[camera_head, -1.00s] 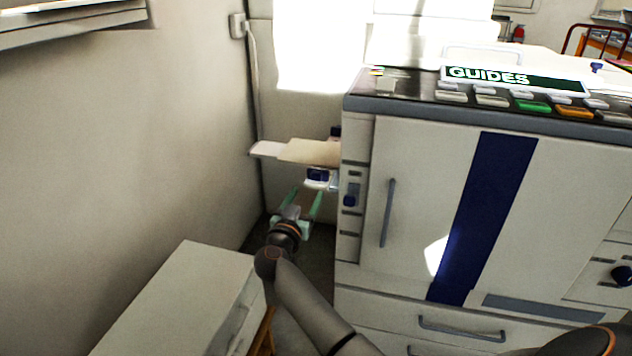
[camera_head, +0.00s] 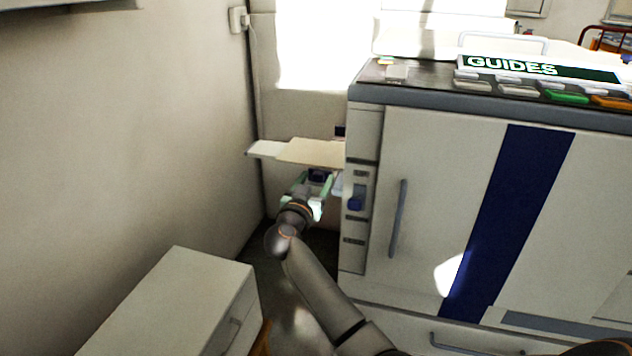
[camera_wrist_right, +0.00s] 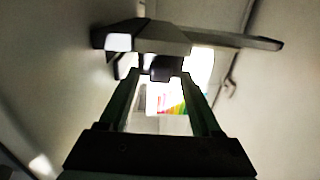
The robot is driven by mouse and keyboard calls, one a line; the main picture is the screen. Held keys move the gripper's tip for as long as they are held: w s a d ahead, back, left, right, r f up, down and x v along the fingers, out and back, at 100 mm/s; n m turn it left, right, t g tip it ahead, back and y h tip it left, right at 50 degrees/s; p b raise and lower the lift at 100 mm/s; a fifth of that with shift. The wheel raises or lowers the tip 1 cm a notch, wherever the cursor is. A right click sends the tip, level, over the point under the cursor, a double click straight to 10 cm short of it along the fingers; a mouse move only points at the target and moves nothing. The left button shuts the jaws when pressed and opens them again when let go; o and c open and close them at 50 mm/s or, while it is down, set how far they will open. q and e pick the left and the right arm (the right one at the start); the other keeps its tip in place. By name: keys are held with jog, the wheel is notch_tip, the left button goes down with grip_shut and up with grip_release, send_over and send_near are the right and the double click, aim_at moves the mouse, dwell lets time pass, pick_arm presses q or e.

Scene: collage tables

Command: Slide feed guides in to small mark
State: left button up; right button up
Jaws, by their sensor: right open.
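The cream feed tray (camera_head: 300,151) sticks out from the left side of the big pale machine. Under it is a small dark blue block (camera_head: 318,175), which looks like a feed guide part. My right gripper (camera_head: 313,184) is open just below the tray, its green fingers on either side of the block. In the right wrist view, a dark block (camera_wrist_right: 166,68) shows between the two fingertips, under the tray's dark underside (camera_wrist_right: 150,38). Contact cannot be told. The small mark and the tray's top details are not readable. My left gripper is not in view.
The large machine (camera_head: 440,190) stands close to the right of my right arm. A beige cabinet (camera_head: 165,300) is at lower left, and a wall (camera_head: 120,150) rises at left. A narrow floor gap lies between cabinet and machine.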

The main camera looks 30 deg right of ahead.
grip_shut()
dwell(0.4)
dwell(0.9)
